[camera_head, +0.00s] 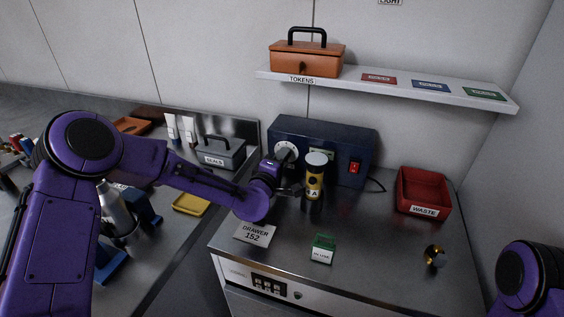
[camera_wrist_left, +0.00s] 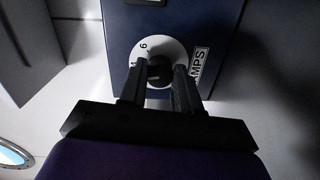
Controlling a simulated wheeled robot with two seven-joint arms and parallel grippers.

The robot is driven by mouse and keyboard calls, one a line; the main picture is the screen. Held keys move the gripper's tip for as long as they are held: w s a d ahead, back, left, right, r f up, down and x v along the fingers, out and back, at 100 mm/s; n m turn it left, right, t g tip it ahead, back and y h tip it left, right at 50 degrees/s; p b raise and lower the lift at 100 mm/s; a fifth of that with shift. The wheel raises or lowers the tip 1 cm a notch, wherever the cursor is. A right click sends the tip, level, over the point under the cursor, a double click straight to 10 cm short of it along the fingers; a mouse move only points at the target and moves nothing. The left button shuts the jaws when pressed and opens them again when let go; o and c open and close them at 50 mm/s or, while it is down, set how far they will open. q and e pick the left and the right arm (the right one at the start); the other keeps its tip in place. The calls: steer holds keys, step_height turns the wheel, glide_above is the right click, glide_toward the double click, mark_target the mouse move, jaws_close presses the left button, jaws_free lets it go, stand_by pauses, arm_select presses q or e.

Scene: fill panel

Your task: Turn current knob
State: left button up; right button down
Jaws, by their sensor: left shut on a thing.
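In the head view the dial (camera_head: 286,149) is on the front of a dark blue box (camera_head: 330,139). My left gripper (camera_wrist_left: 160,80) is at the dial, its two fingers either side of the knob and shut on it. In the head view my left gripper (camera_head: 283,176) reaches the dial from the left, and the knob itself is hard to make out there. Of my right arm, only a purple part shows at the lower right.
A yellow and black cylinder (camera_head: 315,176) stands close to the right of my left gripper. A shelf (camera_head: 400,87) hangs above.

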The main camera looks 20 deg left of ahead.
arm_select(q)
steer(key=shift+f+m, duration=0.1)
steer(key=shift+m, duration=0.7)
steer(key=shift+s, duration=0.1)
steer(key=o, duration=1.1)
steer(key=shift+c, duration=0.2)
steer(key=s+b, duration=0.1)
steer(key=s, duration=0.5)
steer(key=s+b, duration=0.1)
steer(key=s, duration=0.2)
steer(key=shift+s+a+r+b, duration=0.2)
steer(key=shift+a+r+b, duration=0.05)
steer(key=shift+a+b, duration=0.05)
steer(key=shift+s, duration=0.55)
steer(key=shift+r, duration=0.15)
